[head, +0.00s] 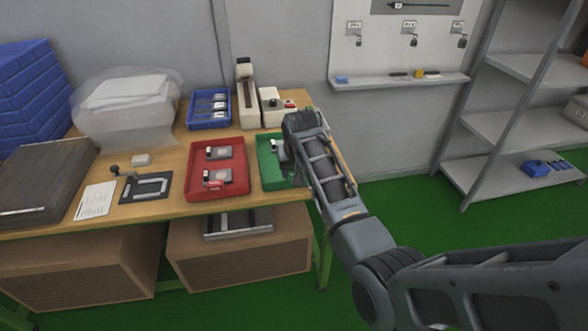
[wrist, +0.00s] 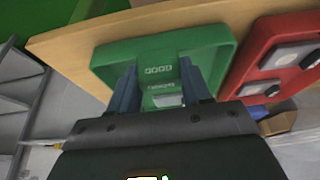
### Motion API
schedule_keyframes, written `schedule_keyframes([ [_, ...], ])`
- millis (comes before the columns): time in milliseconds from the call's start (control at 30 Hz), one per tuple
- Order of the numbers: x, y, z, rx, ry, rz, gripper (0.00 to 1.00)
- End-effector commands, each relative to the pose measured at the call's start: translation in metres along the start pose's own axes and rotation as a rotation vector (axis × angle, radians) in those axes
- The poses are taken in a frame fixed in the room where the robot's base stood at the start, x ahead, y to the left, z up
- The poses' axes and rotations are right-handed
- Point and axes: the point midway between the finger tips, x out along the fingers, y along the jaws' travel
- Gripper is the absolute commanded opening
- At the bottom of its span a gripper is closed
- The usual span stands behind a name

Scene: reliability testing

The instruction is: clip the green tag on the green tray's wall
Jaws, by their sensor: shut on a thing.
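The green tray (head: 268,180) lies at the right end of the wooden bench, partly hidden by my arm. It fills the middle of the wrist view (wrist: 108,65), with pale lettering on its green inside. My gripper (wrist: 157,82) is over the tray, its two fingers apart with a small green piece with pale marks, which I take for the green tag (wrist: 160,87), between them. A pale block shows just below it. In the head view the fingertips and the tag are hidden by my wrist. I cannot tell whether the tag touches the tray's wall.
The red tray (head: 195,165) with two grey units stands close left of the green one. Behind are a blue bin (head: 209,123), a tall beige device (head: 246,95) and a smaller one (head: 271,107). Left are a black fixture (head: 146,188) and a paper sheet (head: 95,200).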

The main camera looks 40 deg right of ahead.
Motion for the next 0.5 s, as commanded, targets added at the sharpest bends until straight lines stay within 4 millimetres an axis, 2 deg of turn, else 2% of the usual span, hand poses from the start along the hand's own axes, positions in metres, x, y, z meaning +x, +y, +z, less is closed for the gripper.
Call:
schedule_keyframes([
  [500, 0.0057, 0.0001, 0.0024, 0.000, 0.000, 0.000, 0.19],
])
